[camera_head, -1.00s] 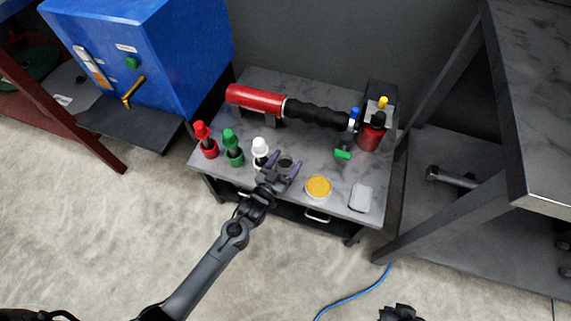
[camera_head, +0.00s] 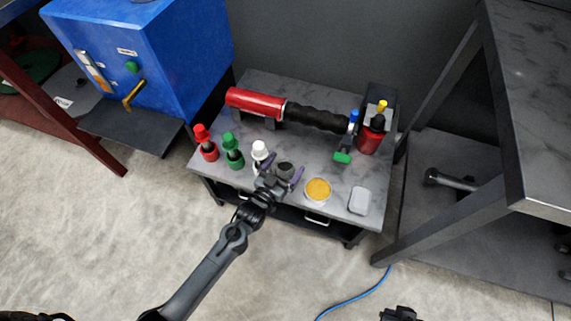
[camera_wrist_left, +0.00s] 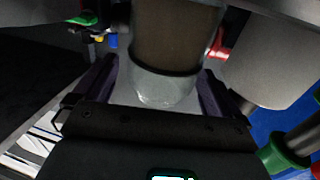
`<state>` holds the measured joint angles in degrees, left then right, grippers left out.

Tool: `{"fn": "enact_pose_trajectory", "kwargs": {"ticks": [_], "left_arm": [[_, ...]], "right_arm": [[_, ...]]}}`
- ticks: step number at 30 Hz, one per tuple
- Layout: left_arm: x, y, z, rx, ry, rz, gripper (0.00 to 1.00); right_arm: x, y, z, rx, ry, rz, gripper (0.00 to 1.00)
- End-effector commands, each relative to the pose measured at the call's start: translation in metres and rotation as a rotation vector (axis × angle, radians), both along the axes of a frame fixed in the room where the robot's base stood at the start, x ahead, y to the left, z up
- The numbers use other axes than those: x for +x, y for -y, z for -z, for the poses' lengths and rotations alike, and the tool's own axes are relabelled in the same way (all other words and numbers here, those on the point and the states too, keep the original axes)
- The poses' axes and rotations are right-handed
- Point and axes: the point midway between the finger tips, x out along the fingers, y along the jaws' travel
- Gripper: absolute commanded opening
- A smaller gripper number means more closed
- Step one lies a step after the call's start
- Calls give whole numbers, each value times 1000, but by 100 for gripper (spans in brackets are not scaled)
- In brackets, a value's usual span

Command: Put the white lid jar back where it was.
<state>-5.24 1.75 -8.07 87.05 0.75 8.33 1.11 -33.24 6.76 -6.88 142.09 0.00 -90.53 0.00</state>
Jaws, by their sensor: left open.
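The jar with the white lid (camera_head: 260,149) stands upright on the grey bench, right of the green-lidded one. My left gripper (camera_head: 283,172) is open just to its right, with purple fingers. A dark, round-topped jar (camera_head: 285,169) is between these fingers. In the left wrist view, a clear jar with dark brown contents (camera_wrist_left: 172,45) fills the gap between the open fingers (camera_wrist_left: 160,90). A large pale cylinder (camera_wrist_left: 272,62), likely the white lid, is close beside one finger. Dark parts, likely my right gripper (camera_head: 400,313), show at the bottom edge; its jaws are unclear.
A blue cabinet (camera_head: 150,55) stands left.

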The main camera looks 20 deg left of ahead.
Motion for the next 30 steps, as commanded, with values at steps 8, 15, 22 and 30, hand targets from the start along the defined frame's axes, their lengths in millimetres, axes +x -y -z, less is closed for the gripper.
{"fn": "enact_pose_trajectory", "kwargs": {"ticks": [8,15,22,30], "left_arm": [[-48,-6,-4,1,-4,0,98],[-88,-12,-3,0,-3,0,98],[-109,-14,-1,0,-1,0,98],[-112,-15,-2,13,-95,-1,98]], "right_arm": [[0,-1,-28,3,1,2,0],[0,-1,-45,3,1,1,0],[0,1,-51,-3,0,-2,0],[0,2,-51,-7,0,-4,0]]}}
